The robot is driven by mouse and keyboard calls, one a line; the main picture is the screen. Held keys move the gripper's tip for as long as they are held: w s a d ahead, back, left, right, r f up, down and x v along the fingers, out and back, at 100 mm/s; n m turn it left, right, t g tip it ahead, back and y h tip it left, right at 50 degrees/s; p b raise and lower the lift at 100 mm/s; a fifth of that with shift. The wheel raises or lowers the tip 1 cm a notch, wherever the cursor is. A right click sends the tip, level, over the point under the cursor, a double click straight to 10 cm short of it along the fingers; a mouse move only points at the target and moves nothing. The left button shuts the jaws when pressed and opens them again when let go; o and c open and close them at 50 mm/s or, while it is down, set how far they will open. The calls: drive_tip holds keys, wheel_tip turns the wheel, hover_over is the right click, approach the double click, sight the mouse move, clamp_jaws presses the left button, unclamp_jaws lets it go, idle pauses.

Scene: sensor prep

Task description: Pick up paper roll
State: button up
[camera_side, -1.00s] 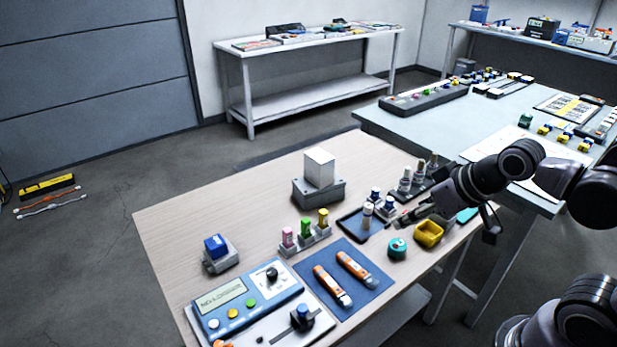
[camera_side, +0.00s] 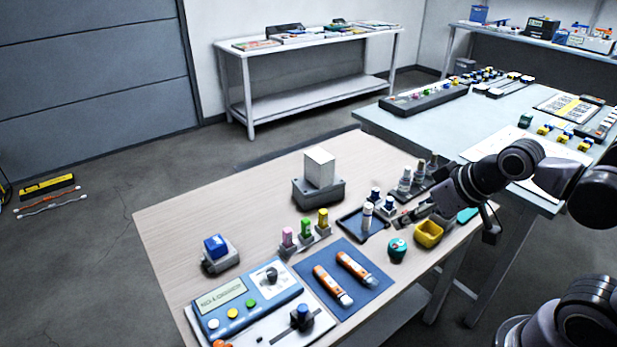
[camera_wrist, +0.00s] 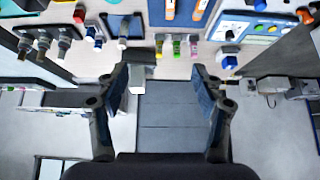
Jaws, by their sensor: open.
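A small white upright cylinder, which looks like the paper roll (camera_side: 367,214), stands in a shallow dark tray (camera_side: 349,226) on the wooden table. In the wrist view, a pale cylinder that seems to be the same roll (camera_wrist: 123,29) shows near the top, beyond the left finger. My gripper (camera_wrist: 160,88) is open, with its two fingers spread apart and nothing held between them.
Blue-topped pieces (camera_side: 388,204) and metal cylinders (camera_side: 405,182) stand close to the tray. A white block on a grey base (camera_side: 320,168) stands behind it. A yellow bin (camera_side: 428,234) and a teal round item (camera_side: 397,249) lie to the right. The table's left back is clear.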

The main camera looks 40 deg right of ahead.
drive_tip(key=shift+c, duration=1.1)
drive_tip(key=shift+w, duration=0.1)
drive_tip(key=m+g+h, duration=0.3)
drive_tip(key=m+g, duration=0.1)
drive_tip(key=m, duration=0.4)
hover_over(367, 215)
drive_tip(key=s+a, duration=0.2)
drive_tip(key=s, duration=0.1)
wheel_tip(367, 215, down, 11)
drive_tip(key=shift+d+x, duration=0.15)
drive_tip(key=shift+x, duration=1.5)
drive_tip(key=shift+d+x, duration=0.1)
drive_tip(key=shift+x, duration=1.5)
drive_tip(key=shift+w+a+x, duration=0.1)
drive_tip(key=shift+w+x, duration=0.05)
drive_tip(key=shift+x, duration=1.1)
drive_tip(key=shift+w+a+x, duration=0.1)
drive_tip(key=shift+w+x, duration=0.1)
drive_tip(key=shift+x, duration=1.05)
